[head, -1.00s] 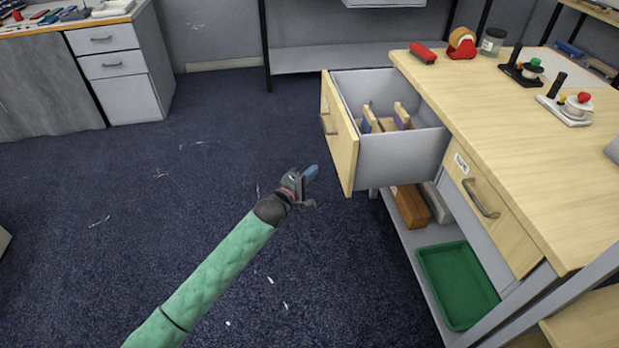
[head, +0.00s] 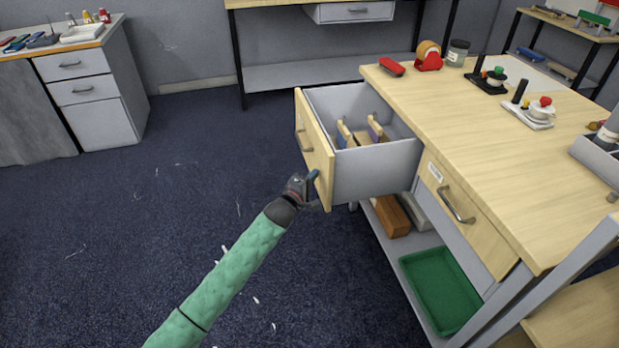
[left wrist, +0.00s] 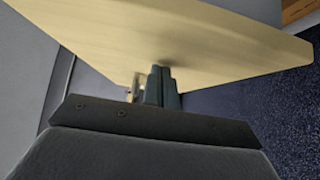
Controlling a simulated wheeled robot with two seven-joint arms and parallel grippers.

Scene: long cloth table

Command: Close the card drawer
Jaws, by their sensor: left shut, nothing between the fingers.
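The card drawer (head: 352,172) is pulled out of the wooden table, with its wooden front (head: 313,148) facing left and a metal handle (head: 305,141) on it. Wooden dividers (head: 346,134) stand inside. My left gripper (head: 314,178) is shut and empty, with its fingertips at the lower near part of the drawer front, below the handle. In the left wrist view the shut fingers (left wrist: 161,84) point at the wooden panel (left wrist: 175,35) and seem to touch it or nearly so. My right gripper is not in view.
A second drawer (head: 462,215) beside it is closed. Its table (head: 480,130) bears a red stapler (head: 392,67), a tape dispenser (head: 428,57) and joystick boxes. A green tray (head: 441,288) lies on the shelf below.

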